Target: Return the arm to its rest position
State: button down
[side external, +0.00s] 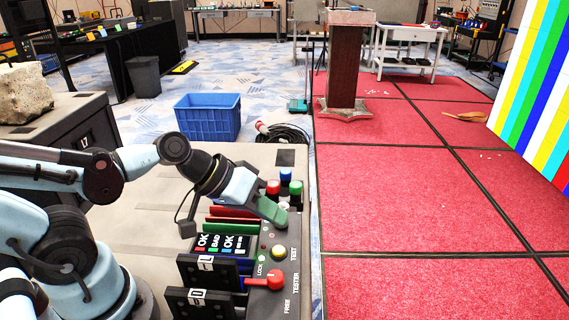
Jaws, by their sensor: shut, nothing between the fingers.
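My arm reaches in from the left over the grey bench (140,222). My gripper (279,217) is shut, with nothing seen between its greenish fingertips. It is low over the tester panel, just below the red, blue and green buttons (285,176). Whether the fingertips touch the panel I cannot tell. Below the gripper are the small display reading OK and BAD (222,242), a yellow button (279,251) and a red lever (268,281).
Black slotted holders (205,270) stand left of the lever. A blue crate (207,118) and a coiled cable (283,133) lie behind the bench. A pale rock (24,93) sits at the left. Red floor panels (400,215) with a wooden lectern (346,65) are open at the right.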

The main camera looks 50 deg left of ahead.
dwell(0.4)
jog(key=a+r+m+y, duration=0.2)
jog(key=a+y, duration=0.3)
jog(key=a, duration=0.3)
jog(key=shift+g, duration=0.4)
